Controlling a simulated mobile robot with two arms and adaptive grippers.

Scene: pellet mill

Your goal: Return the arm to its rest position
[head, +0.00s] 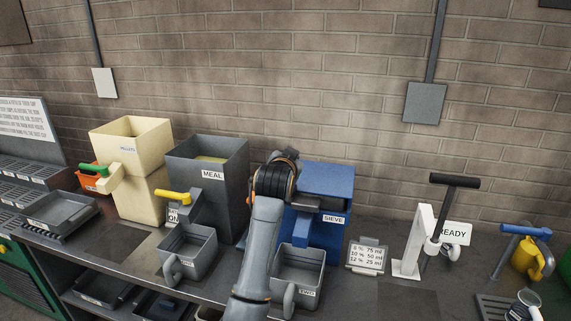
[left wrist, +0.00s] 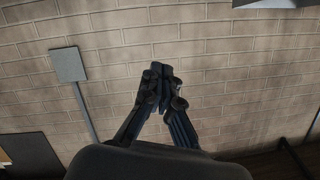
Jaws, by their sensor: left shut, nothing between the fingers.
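My left gripper (left wrist: 162,78) shows in the left wrist view with its dark fingers together at the tips and nothing between them. It points toward the brick wall and touches nothing that I can see. In the head view, a grey arm of mine rises from the bottom middle to a dark wrist in front of the blue sieve unit (head: 328,183). The fingers cannot be made out there. My right gripper is not in view.
Beside my arm stand the grey meal hopper (head: 212,190) and cream pellets hopper (head: 132,143). Grey bins (head: 190,248) and a second bin (head: 300,268) sit on the bench. To the right are a small sign (head: 366,257) and a white stand with a black handle (head: 412,245).

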